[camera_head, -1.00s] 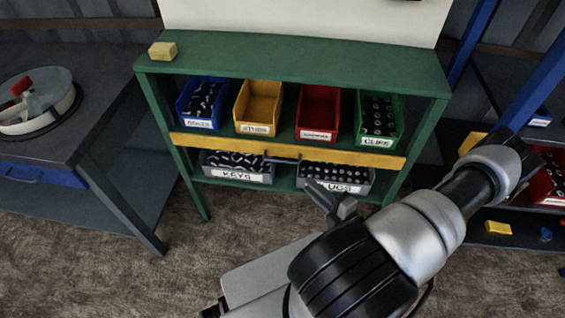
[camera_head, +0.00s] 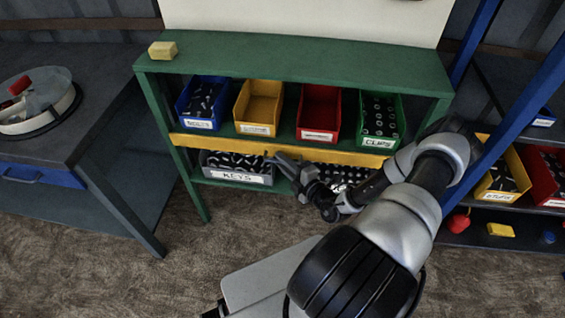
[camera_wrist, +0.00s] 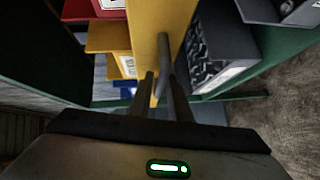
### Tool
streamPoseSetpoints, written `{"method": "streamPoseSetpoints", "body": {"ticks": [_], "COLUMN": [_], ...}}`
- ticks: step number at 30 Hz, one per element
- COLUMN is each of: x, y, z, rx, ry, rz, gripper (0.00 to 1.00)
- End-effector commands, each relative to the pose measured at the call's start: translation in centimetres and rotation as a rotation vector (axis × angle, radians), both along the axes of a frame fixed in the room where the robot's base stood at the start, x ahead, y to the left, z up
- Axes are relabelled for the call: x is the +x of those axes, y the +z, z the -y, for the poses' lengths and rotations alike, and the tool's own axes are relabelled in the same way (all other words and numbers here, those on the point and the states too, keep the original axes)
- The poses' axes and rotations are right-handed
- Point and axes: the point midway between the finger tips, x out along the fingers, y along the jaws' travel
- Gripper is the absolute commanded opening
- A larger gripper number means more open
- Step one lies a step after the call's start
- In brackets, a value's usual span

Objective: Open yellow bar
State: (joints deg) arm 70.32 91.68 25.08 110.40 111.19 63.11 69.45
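The yellow bar (camera_head: 220,147) runs across the front of the green shelf unit, between the two rows of bins. It looks flush with the unit. In the wrist view the yellow bar (camera_wrist: 150,28) runs upright, with its dark handle (camera_wrist: 164,48) on its right side. My gripper (camera_head: 276,160) is in front of the middle of the bar, at the handle, and hides most of it in the head view. In the wrist view my gripper (camera_wrist: 160,82) shows two dark fingers with a gap between them, close to the handle. I cannot tell whether they touch it.
The green shelf unit (camera_head: 300,62) holds blue, yellow, red and green bins above the bar and grey bins below. A yellow block (camera_head: 163,50) lies on its top. A dark table (camera_head: 95,125) stands at left, and a blue-framed rack (camera_head: 520,100) at right. Floor in front is open.

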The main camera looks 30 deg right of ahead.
Motion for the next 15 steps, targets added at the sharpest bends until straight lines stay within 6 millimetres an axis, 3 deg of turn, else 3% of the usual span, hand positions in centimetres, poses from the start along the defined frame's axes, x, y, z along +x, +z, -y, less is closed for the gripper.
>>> {"method": "streamPoseSetpoints", "body": {"ticks": [6,9,15], "x": [0.01,0.00,-0.01], "y": [0.00,0.01,-0.03], "z": [-0.01,-0.01,0.00], "rx": [0.000,0.000,-0.002], "ry": [0.000,0.000,0.000], "rz": [0.000,0.000,0.002], "gripper": [0.15,0.00,0.00]}}
